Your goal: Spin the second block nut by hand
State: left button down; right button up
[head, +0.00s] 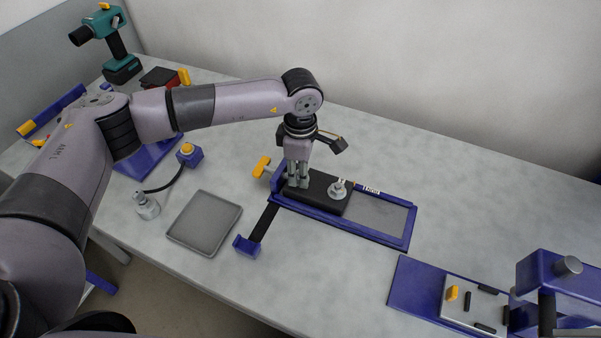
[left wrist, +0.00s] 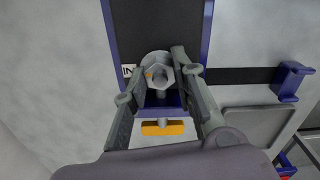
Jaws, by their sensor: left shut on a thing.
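A black block (head: 326,189) lies in the left part of a blue fixture frame (head: 335,226) on the table. A silver nut on a washer and stud (head: 337,190) stands at the block's right side, clear of my gripper. My left gripper (head: 298,184) points down over the block's left end. Its fingers (left wrist: 163,90) are shut on another nut (left wrist: 160,76), a hex nut around a threaded stud with a round washer. The finger contact is partly hidden in the head view. My right gripper is not in view.
A blue end stop (head: 247,247) on a black strip juts forward. An empty grey tray (head: 205,222), a small metal part (head: 147,206), a push-button box (head: 190,154) and a teal driver (head: 103,32) are left; a blue station (head: 420,288) is right.

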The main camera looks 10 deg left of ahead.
pick_arm(q)
jog(key=shift+f+m+b, duration=0.15)
jog(key=shift+m+b, duration=0.45)
jog(key=shift+b, duration=0.05)
jog(key=m+b, duration=0.2)
jog(key=shift+m, duration=0.8)
jog(key=shift+m+b, duration=1.1)
jog(key=shift+b, duration=0.1)
jog(key=shift+m+b, duration=0.65)
jog(key=shift+m, duration=0.65)
